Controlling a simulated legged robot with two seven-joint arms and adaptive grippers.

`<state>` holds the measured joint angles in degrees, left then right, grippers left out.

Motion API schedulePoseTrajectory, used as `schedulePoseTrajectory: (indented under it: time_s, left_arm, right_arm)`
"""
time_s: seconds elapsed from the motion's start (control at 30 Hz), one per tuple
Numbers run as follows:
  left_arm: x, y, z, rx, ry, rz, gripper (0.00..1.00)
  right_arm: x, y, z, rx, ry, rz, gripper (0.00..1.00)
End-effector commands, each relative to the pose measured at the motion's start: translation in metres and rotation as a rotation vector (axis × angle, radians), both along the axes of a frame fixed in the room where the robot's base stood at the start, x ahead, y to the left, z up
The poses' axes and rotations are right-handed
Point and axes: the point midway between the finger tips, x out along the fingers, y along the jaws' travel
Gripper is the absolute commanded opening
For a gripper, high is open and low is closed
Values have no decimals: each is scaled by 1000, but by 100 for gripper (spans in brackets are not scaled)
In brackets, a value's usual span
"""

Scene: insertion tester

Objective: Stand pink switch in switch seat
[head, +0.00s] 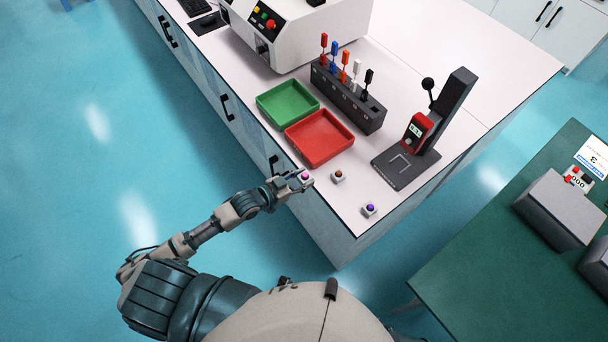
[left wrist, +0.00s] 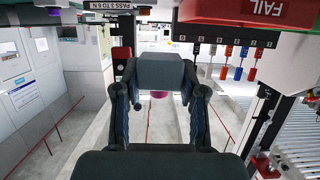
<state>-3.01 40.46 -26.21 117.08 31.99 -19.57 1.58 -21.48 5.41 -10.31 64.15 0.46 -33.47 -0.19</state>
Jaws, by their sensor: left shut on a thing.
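The pink switch (head: 306,175) is a small pale block with a pink top, at the front edge of the white counter. My left gripper (head: 297,180) is shut on it. In the left wrist view the pink top (left wrist: 158,94) shows just past my gripper (left wrist: 160,88), mostly hidden by the fingers. I cannot tell whether the switch touches the counter. The tester (head: 418,133) stands to the right, with a dark base, a red gauge and a lever. A pale outline on its base (head: 399,164) looks like the switch seat and is empty. My right gripper is not in view.
An orange-topped switch (head: 338,176) and a purple-topped switch (head: 369,209) stand on the counter to the right of my gripper. Behind are a red tray (head: 320,161), a green tray (head: 264,109) and a dark rack (head: 377,118) of coloured tools. Counter between orange switch and tester is clear.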

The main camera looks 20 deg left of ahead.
Motion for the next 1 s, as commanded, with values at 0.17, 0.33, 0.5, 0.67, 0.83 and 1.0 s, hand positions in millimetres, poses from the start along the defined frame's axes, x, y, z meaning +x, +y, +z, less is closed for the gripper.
schedulePoseTrajectory:
  time_s: [0.17, 0.33, 0.5, 0.67, 0.83, 1.0]
  left_arm:
    - [-13, 12, 2, -1, 1, 0, 6]
    - [-25, 21, 2, -1, 1, 0, 6]
    - [-37, 29, 2, -2, 0, -1, 6]
    - [-49, 37, 2, 1, 1, 0, 6]
    - [-59, 44, 2, 2, -1, -1, 6]
    - [-62, 47, 1, 0, -2, 0, 6]
  right_arm:
    - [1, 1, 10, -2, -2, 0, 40]
    - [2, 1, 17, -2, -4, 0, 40]
    - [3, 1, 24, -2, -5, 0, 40]
    - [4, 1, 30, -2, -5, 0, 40]
    - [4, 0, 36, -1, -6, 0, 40]
    - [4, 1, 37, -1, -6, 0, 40]
